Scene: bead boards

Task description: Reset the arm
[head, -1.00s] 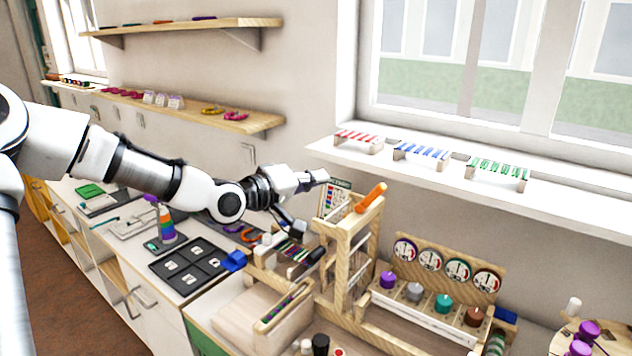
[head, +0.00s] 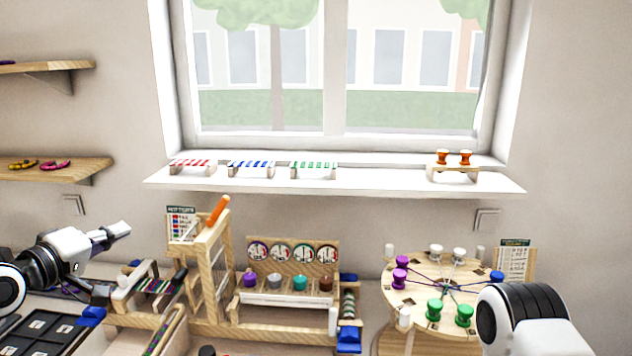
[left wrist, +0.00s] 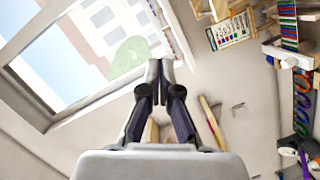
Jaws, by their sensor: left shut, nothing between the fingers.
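My left gripper (head: 118,230) is at the left side of the head view, raised above the left end of the counter. In the left wrist view its two fingers (left wrist: 161,75) are together and nothing is between them. It touches nothing that I can see. Part of my right arm shows at the lower right of the head view, in front of the round peg board; its gripper is out of the picture.
A wooden frame with an orange handle (head: 217,211) stands right of my left gripper. Further right are a dial board (head: 292,243) with coloured knobs and a round peg board (head: 400,290). The window sill (head: 380,183) holds small striped racks. A wooden shelf (head: 60,172) is at left.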

